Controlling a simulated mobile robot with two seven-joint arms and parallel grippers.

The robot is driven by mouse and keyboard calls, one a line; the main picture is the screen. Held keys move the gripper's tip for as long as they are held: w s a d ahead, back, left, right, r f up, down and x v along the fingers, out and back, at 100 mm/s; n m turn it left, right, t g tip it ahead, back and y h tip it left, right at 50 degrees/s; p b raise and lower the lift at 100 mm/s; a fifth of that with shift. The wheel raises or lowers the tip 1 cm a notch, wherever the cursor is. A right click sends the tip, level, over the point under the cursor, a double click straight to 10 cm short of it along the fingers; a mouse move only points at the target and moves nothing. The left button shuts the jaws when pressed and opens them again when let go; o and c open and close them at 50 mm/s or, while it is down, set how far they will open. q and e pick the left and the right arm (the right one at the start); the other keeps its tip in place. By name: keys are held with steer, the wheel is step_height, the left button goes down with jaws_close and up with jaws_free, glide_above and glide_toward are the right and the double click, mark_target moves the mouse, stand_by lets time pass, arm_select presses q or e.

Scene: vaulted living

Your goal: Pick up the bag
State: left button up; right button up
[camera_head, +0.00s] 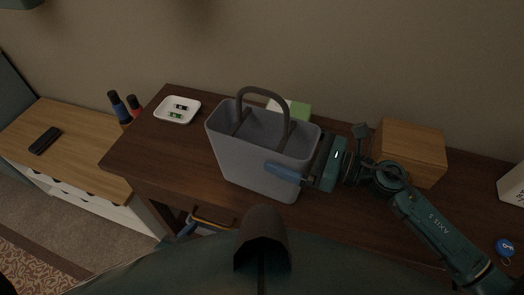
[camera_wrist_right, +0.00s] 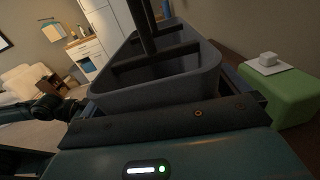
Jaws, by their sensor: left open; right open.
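The bag (camera_head: 258,157) is a grey open-topped tote with a dark arched handle (camera_head: 262,95), standing upright on the dark wooden table. My right gripper (camera_head: 292,165) is at the bag's right end. It is open, with one blue finger along the bag's front face; the far finger is hidden in the head view. In the right wrist view the bag (camera_wrist_right: 160,92) fills the middle, close in front of the gripper, with a finger showing on either side. I cannot tell whether the fingers touch it. My left gripper is not in view.
The dark table (camera_head: 145,150) carries a white dish (camera_head: 177,110) with small items, a green box (camera_head: 298,110) behind the bag, a wooden box (camera_head: 410,150) behind my right arm, and a blue tag (camera_head: 505,246). Two bottles (camera_head: 125,107) stand at the left, near a lower cabinet (camera_head: 70,150).

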steer(key=c, duration=1.2)
steer(key=shift+c, duration=0.2)
